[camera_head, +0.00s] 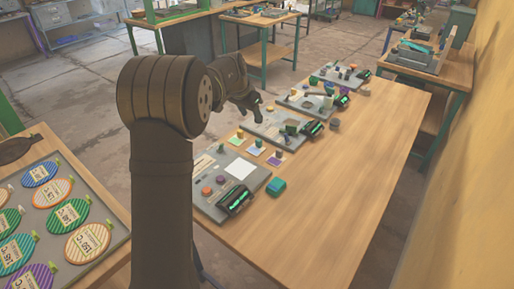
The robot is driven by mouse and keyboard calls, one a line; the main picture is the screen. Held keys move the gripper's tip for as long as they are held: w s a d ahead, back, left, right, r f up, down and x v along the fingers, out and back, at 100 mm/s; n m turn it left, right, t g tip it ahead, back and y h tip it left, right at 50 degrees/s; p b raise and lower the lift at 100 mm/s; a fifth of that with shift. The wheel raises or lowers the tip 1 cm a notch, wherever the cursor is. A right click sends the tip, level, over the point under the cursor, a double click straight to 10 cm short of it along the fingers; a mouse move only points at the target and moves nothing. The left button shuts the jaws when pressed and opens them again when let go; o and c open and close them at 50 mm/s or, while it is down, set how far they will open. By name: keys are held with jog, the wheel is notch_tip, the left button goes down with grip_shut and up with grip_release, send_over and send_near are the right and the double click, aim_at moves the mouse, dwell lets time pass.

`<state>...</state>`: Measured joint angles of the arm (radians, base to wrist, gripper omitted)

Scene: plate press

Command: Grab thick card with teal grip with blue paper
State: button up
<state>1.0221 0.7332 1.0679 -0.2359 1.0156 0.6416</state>
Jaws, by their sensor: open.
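Several small square cards with upright grips lie on the near half of the table. One has pale blue paper (256,150); its grip (259,142) is too small for me to tell its colour for sure. A yellowish card (239,141) lies to its left and a purplish card (275,160) to its right. My gripper (254,105) is open and appears empty, held farther back, past the cards in the picture. My arm hides part of the table's left side.
Grey press boards with dark devices (235,201) run along the wooden table (330,205). A teal block (275,187) lies in front. A tray (112,240) of striped oval plates stands left. The table's right side is clear, beside a yellow wall (465,180).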

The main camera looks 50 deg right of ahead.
send_near(259, 140)
jog(key=x, duration=0.5)
jog(key=shift+s+d+r, duration=0.1)
jog(key=shift+s+d, duration=0.15)
jog(key=shift+s, duration=0.05)
jog(key=shift+w+a+x, duration=0.1)
jog(key=shift+w+x, duration=0.1)
jog(key=shift+x, duration=1.15)
jog(key=shift+w+a+x, duration=0.1)
jog(key=shift+w+x, duration=0.05)
jog(key=shift+x, duration=1.2)
jog(key=c, duration=1.1)
jog(key=shift+o, duration=0.2)
jog(key=shift+r, duration=0.1)
